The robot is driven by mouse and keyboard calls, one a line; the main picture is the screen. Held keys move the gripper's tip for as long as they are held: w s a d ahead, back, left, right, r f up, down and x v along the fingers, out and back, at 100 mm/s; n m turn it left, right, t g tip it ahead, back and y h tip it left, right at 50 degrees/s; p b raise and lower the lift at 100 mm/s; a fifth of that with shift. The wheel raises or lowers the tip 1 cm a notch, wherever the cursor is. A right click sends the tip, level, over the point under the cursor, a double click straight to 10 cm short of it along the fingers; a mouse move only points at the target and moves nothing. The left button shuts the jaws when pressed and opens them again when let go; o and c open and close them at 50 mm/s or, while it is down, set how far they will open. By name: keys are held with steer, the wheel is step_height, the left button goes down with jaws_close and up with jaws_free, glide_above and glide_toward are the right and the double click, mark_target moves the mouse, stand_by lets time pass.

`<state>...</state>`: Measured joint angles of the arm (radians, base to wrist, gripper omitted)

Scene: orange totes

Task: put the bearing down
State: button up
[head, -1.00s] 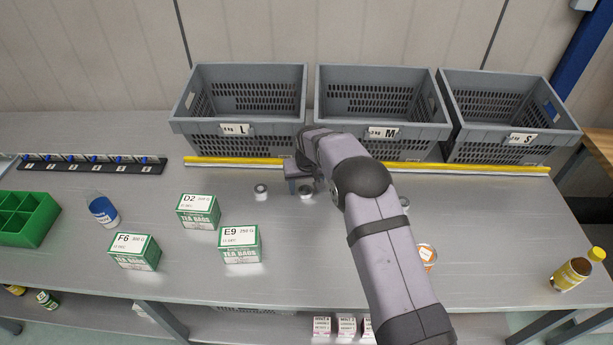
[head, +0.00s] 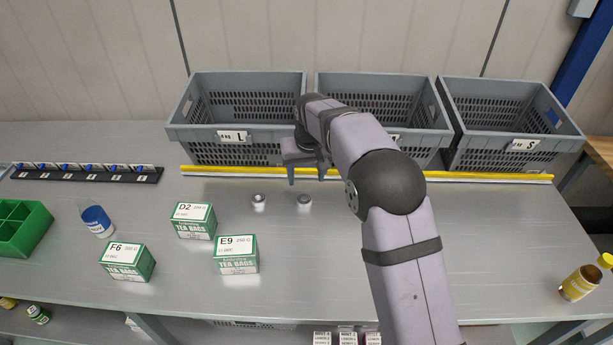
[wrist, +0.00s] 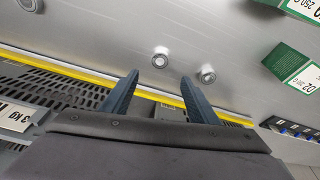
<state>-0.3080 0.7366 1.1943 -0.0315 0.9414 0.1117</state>
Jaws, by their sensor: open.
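Two small round metal bearings stand on the grey table. The left bearing (head: 259,200) and the right bearing (head: 304,201) sit side by side, a little apart, in front of the yellow strip. In the wrist view they appear as one bearing (wrist: 160,58) ahead of the fingertips and another bearing (wrist: 207,75) to its right. My gripper (head: 306,180) is open and empty. It hangs above the table behind the bearings, near the bin marked L, and its fingers touch neither bearing. The wrist view shows both fingers (wrist: 160,80) spread with nothing between them.
Grey bins L (head: 245,150), M (head: 430,142) and S (head: 520,158) line the back behind the yellow strip (head: 225,171). A yellow-capped bottle (head: 578,284) is at the right.

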steer(key=s+d+m+g, duration=0.1)
steer(key=s+d, duration=1)
steer(key=s, duration=0.2)
steer(key=s+d+f+g, duration=0.1)
steer(key=s+d+f, duration=0.1)
steer(key=s, duration=0.8)
steer(key=s+d+f+m+g, duration=0.1)
steer(key=s+d, duration=0.3)
steer(key=s, duration=0.7)
steer(key=shift+s+f+h, duration=0.15)
steer(key=shift+f+h, duration=0.15)
steer(key=shift+f, duration=0.1)
steer(key=shift+d, duration=0.1)
